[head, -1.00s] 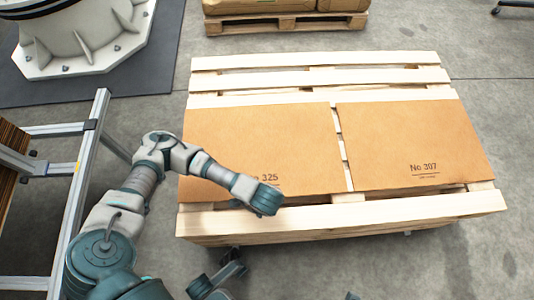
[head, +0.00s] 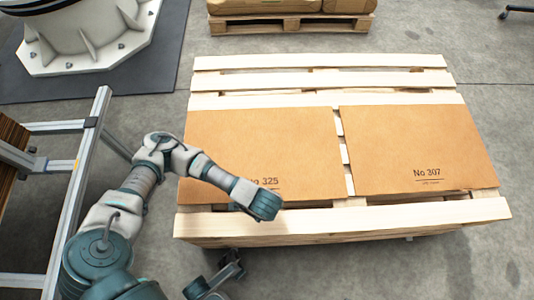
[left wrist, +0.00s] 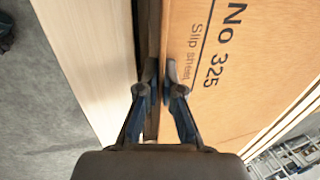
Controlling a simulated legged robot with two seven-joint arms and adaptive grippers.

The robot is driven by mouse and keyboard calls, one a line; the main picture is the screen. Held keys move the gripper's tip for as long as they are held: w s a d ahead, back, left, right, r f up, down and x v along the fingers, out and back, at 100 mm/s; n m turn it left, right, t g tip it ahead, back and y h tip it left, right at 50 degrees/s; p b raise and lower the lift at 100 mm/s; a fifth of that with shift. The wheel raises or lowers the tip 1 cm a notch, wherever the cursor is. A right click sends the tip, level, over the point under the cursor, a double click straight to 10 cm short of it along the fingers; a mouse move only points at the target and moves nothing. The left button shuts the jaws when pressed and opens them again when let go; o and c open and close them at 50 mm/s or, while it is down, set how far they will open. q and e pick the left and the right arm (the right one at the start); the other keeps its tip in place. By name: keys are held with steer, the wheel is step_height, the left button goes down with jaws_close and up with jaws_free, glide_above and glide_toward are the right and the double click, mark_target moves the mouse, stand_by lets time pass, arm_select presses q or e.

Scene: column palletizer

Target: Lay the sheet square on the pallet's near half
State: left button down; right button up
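A tan slip sheet marked No 325 (head: 255,140) lies flat on the left part of the wooden pallet's (head: 330,222) near half. Its printed face (left wrist: 260,60) fills the right side of the left wrist view. My left gripper (left wrist: 161,78) has its fingers drawn together at the sheet's near edge. One finger is over the printed face, the other is in the dark gap beside the front board (left wrist: 85,60). In the head view my wrist hides this gripper and part of the sheet's print.
A second sheet marked No 307 (head: 415,145) lies to the right, with a narrow gap between the sheets. The pallet's far slats (head: 320,80) are bare. A metal frame (head: 88,150) stands at left, and another loaded pallet (head: 290,24) is behind.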

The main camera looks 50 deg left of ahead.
arm_select(q)
steer(key=shift+f, duration=0.45)
steer(key=c, duration=1.2)
jaws_free()
steer(key=shift+c, duration=0.2)
steer(key=v, duration=1.2)
steer(key=shift+f, duration=0.1)
